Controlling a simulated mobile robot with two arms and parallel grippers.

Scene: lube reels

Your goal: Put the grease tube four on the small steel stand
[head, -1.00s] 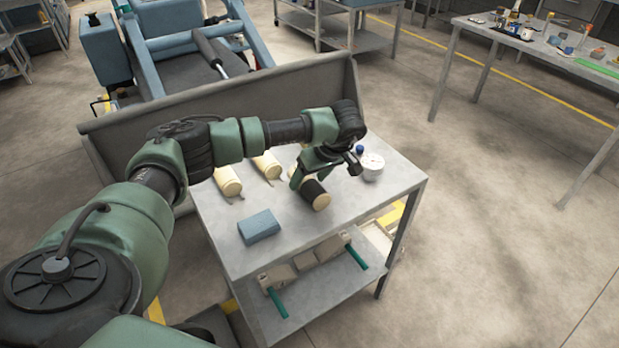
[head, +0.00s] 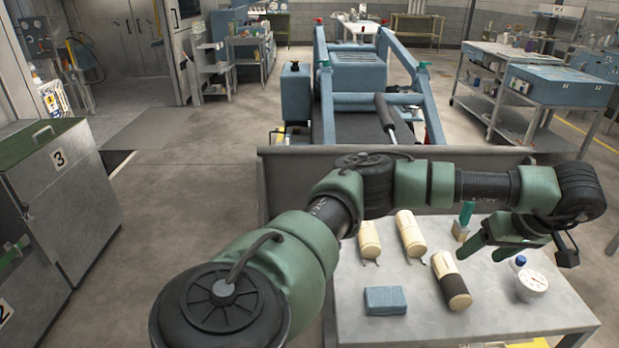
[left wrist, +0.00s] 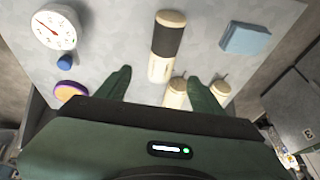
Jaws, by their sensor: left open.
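A cream tube with a dark band (head: 451,281) lies on the grey-topped table (head: 400,322). It also shows in the left wrist view (left wrist: 168,45). Two plain cream tubes (head: 370,240) (head: 411,235) lie to its left in the head view. I read no numbers on the tubes, so I cannot tell which is tube four. My left gripper (head: 488,252) is open and empty above the table, clear of the banded tube; its spread fingers show in the left wrist view (left wrist: 158,77). I cannot single out another small steel stand. My right gripper is not in view.
A blue block (head: 385,301) lies at the table's front left. A white dial gauge (head: 532,284) and a blue-capped item (head: 520,262) are at the right. A green-handled tool (head: 465,216) stands at the back. Numbered cabinets (head: 58,185) stand at far left.

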